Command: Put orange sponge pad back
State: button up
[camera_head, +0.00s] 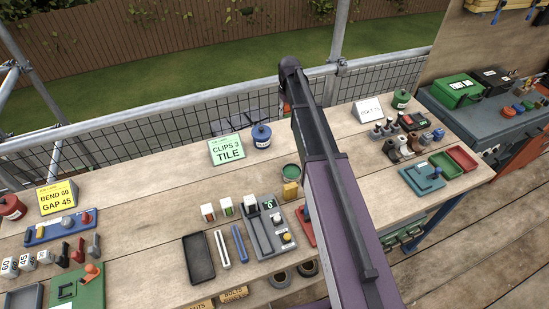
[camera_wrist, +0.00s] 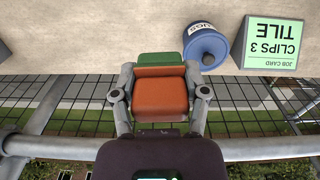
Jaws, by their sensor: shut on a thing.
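The orange sponge pad (camera_wrist: 160,98) shows in the wrist view, an orange block with a green layer along its far edge. My gripper (camera_wrist: 160,88) is shut on it, with one grey finger at each side. Behind the pad in that view are the mesh and rail, with the bench edge just past it. In the head view my own arm hides most of the gripper and pad; only a small orange-red patch shows beside the arm. I cannot tell which spot on the bench belongs to the pad.
A blue tin (camera_head: 261,136) and the green CLIPS 3 TILE card (camera_head: 227,149) stand near the bench's back edge. A rail (camera_head: 180,102) and mesh run behind. Bare planks show left of centre.

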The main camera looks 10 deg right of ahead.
jog(key=shift+w, duration=0.2)
dwell(0.4)
jog(key=b, duration=0.8)
send_over(281, 161)
notch_tip(281, 161, down, 8)
jog(key=shift+f+m, duration=0.1)
jog(key=shift+m, duration=0.2)
notch_tip(281, 161, down, 6)
jog(key=b, duration=0.6)
jog(key=shift+f+b, duration=0.15)
jog(key=shift+b, duration=0.15)
jog(key=shift+f+b, duration=1.9)
jog(key=shift+f, duration=0.15)
